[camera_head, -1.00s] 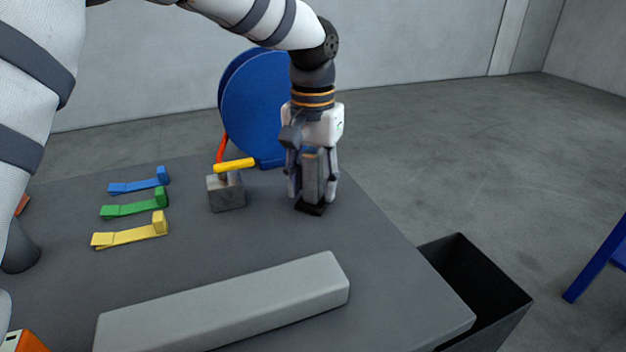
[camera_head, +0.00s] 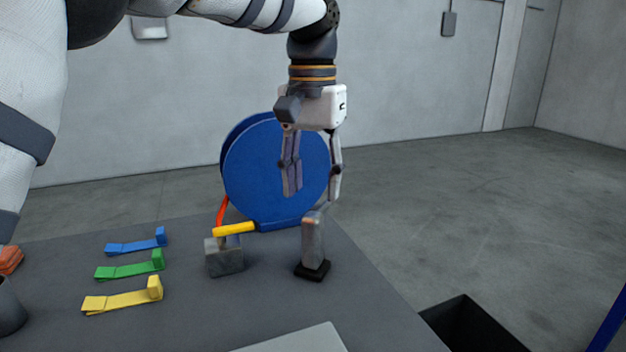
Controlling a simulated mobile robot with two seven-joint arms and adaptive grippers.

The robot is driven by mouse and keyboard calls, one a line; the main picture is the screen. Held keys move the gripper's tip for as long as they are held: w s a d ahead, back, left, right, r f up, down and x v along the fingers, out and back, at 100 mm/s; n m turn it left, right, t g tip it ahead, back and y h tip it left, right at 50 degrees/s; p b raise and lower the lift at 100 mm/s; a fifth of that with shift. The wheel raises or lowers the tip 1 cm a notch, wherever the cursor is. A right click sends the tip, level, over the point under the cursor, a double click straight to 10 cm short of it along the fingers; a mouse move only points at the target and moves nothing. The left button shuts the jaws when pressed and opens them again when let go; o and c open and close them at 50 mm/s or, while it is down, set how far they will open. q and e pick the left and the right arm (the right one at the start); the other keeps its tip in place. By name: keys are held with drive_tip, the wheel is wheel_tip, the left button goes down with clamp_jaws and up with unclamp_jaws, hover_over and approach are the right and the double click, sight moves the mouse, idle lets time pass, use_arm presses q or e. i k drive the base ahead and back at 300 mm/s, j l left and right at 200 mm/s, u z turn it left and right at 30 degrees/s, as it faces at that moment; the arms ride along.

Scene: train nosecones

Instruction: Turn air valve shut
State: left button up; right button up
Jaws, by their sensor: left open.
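The air valve (camera_head: 224,260) is a grey block on the table with a yellow lever (camera_head: 234,229) on top. The lever lies nearly level and points right. A red hose (camera_head: 222,211) shows behind it, near the blue reel. My left gripper (camera_head: 312,195) points down, open and empty, to the right of the valve and above it. Below its fingers a grey upright tool (camera_head: 313,245) stands on a black foot on the table. One fingertip overlaps the tool's top in the picture; I cannot tell whether they touch. My right gripper is not in view.
A blue round reel (camera_head: 265,170) stands behind the valve. Blue (camera_head: 135,245), green (camera_head: 130,268) and yellow (camera_head: 122,300) strips lie left of it. A light grey bar (camera_head: 300,340) is at the front. A black bin (camera_head: 480,325) stands off the table's right edge.

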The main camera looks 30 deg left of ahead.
sight(220, 233)
drive_tip(key=k+l, duration=0.5)
drive_tip(key=k, duration=0.15)
drive_tip(key=k+l, duration=0.45)
drive_tip(key=k, duration=0.25)
